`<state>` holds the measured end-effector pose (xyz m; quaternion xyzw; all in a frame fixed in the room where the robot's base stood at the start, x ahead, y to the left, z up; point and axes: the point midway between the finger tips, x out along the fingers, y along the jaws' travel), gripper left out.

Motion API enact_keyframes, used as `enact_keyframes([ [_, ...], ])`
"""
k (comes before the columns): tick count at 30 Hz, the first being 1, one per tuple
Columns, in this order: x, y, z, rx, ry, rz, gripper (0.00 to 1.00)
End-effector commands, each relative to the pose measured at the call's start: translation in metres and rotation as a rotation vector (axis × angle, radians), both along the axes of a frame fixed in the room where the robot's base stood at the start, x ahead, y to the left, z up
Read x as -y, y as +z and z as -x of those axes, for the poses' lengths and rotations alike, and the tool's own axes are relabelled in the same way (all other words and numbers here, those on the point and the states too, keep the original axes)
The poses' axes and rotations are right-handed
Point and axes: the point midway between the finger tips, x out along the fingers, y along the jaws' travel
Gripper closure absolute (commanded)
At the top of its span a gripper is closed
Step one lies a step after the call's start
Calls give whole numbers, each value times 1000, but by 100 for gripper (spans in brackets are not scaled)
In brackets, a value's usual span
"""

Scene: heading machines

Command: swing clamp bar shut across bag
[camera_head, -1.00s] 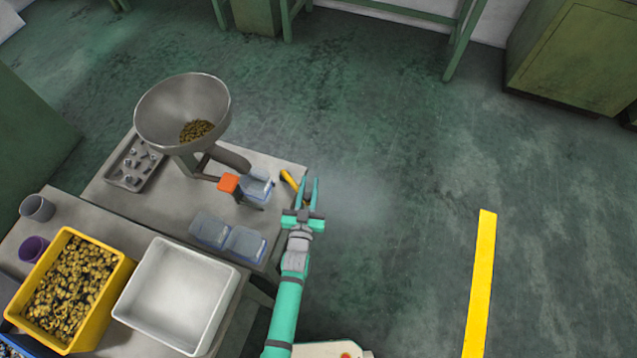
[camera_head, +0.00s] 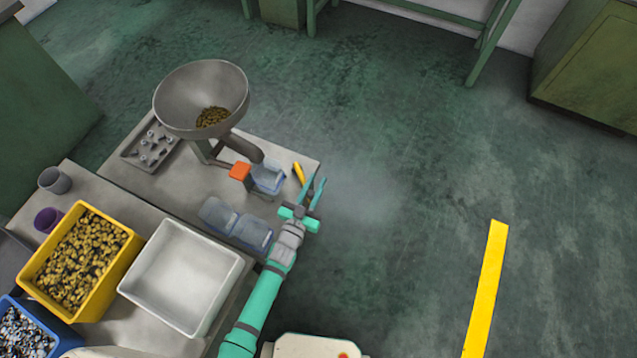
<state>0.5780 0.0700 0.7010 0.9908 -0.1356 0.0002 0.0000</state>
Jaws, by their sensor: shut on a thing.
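A translucent blue bag (camera_head: 268,178) hangs under the hopper's spout, beside an orange block (camera_head: 240,171). A yellow handle (camera_head: 299,173), which looks like part of the clamp bar, stands out to the right of the bag near the bench edge. A gap shows between the handle and the bag. My gripper (camera_head: 314,190) is at the right bench edge, right beside the handle's lower end, its fingers pointing up the picture. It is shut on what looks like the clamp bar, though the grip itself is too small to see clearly.
A steel hopper (camera_head: 201,98) with brass-coloured pieces stands behind the bag. Two more translucent bags (camera_head: 218,213) lie in front. A parts tray (camera_head: 151,146), white bin (camera_head: 181,276) and yellow bin (camera_head: 128,256) are to the left. Floor right of the bench is clear.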

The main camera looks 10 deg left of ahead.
Motion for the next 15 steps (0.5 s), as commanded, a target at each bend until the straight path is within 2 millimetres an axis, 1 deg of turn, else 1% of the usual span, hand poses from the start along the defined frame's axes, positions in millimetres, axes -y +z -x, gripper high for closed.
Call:
enact_keyframes([
  [9,-1,0,0,1,1,-1,100],
  [10,-1,0,0,1,1,-1,74],
  [12,-1,0,0,1,1,-1,60],
  [15,0,0,0,0,0,0,60],
])
